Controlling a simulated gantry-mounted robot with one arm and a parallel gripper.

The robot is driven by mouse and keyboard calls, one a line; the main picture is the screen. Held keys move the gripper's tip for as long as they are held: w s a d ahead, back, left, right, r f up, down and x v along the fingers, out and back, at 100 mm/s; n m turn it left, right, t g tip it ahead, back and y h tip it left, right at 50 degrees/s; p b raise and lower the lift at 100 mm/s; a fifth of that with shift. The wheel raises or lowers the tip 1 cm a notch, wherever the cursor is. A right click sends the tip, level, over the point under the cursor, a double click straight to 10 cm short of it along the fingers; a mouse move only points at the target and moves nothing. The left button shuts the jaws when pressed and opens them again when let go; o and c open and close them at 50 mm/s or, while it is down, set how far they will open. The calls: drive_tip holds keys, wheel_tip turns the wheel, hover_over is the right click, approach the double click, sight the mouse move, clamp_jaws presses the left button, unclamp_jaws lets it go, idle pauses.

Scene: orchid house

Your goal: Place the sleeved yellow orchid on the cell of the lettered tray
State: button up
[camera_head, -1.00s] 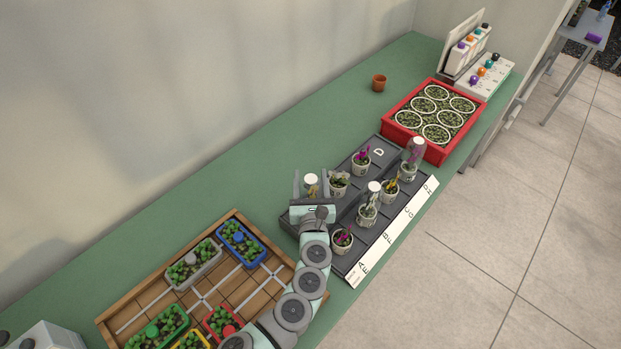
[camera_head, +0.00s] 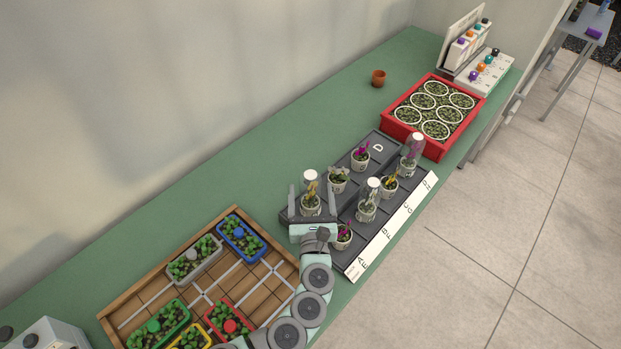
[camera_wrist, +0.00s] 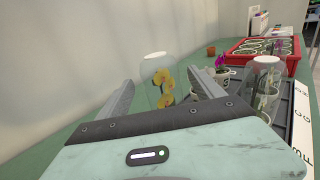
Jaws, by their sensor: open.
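The sleeved yellow orchid (camera_head: 311,203) stands upright in a pale pot under a clear sleeve with a white top, at the back left corner of the lettered tray (camera_head: 378,149). It also shows in the wrist view (camera_wrist: 161,82), between and beyond the fingers, with yellow blooms; its pot is hidden there. My gripper (camera_head: 311,190) is open, one finger on each side of the sleeved orchid, with no visible contact. The dark tray has a white front strip with letters. Its back right cell, marked D, is empty.
Other potted orchids stand on the tray, including a sleeved one (camera_head: 367,205) and a sleeved purple one (camera_head: 412,150). A red crate (camera_head: 397,131) and small terracotta pot (camera_head: 378,78) are beyond. A wooden tray (camera_head: 115,318) with colored planters lies left.

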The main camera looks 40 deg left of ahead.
drive_tip(key=shift+v, duration=2.75)
